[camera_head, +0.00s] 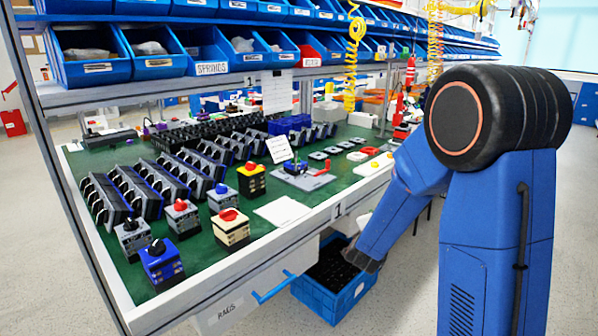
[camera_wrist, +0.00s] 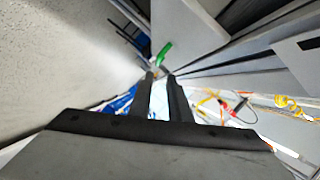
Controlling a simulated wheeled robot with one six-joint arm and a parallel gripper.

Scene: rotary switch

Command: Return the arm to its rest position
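My arm hangs down at the right in the head view, beside the front edge of the workbench. My gripper (camera_head: 364,262) is low, in front of the bench and over the blue crate, clear of the switches. In the wrist view its two dark fingers (camera_wrist: 160,76) stand apart with a gap between them and nothing held. Rotary switch boxes stand on the green bench top: a blue one with a black knob (camera_head: 160,262), a grey one with a black knob (camera_head: 131,238) and a grey one with a red knob (camera_head: 181,216).
The blue crate (camera_head: 318,308) with dark contents sits below the bench edge (camera_head: 290,240). A drawer marked RAGS has a blue handle (camera_head: 285,284). Blue bins (camera_head: 205,50) line the shelf above. Yellow coiled hoses (camera_head: 353,55) hang at the back. Floor at the lower right is clear.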

